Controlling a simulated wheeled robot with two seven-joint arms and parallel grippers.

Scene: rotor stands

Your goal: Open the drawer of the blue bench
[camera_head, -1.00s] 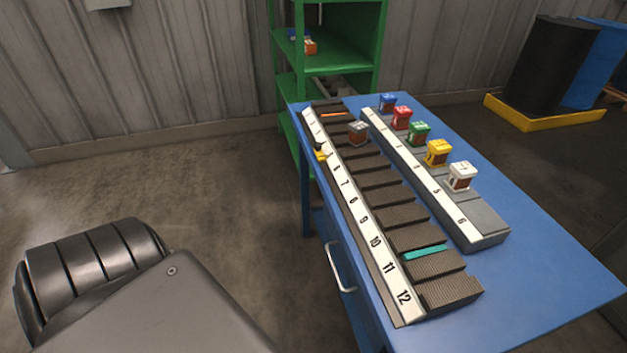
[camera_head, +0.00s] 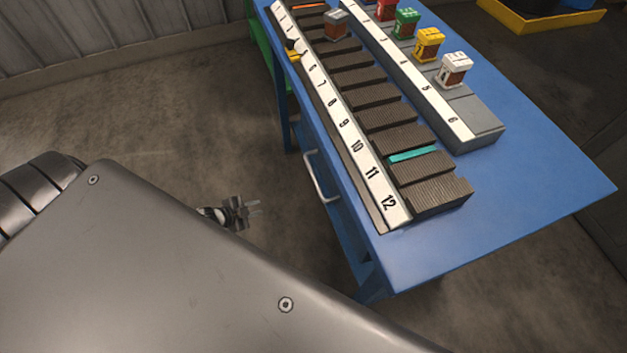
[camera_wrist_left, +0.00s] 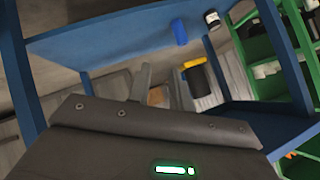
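The blue bench (camera_head: 545,205) stands at the right in the head view. Its drawer front (camera_head: 343,212) is on the left side, below the tabletop, and looks shut. A pale metal bar handle (camera_head: 312,180) is on the drawer front. My left gripper (camera_head: 257,208) is to the left of the handle, apart from it, with its two fingers pointing toward the bench. The fingers look parted and empty. In the left wrist view, the dark gripper body fills the bottom, and a blue bench frame (camera_wrist_left: 110,38) shows; the handle cannot be made out there.
On the bench top are a numbered rack (camera_head: 375,120) with dark slots and a second rack (camera_head: 480,128) holding coloured blocks. A green shelf (camera_head: 262,55) stands behind the bench. The floor left of the bench is clear. A yellow tray (camera_head: 540,18) is at the back right.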

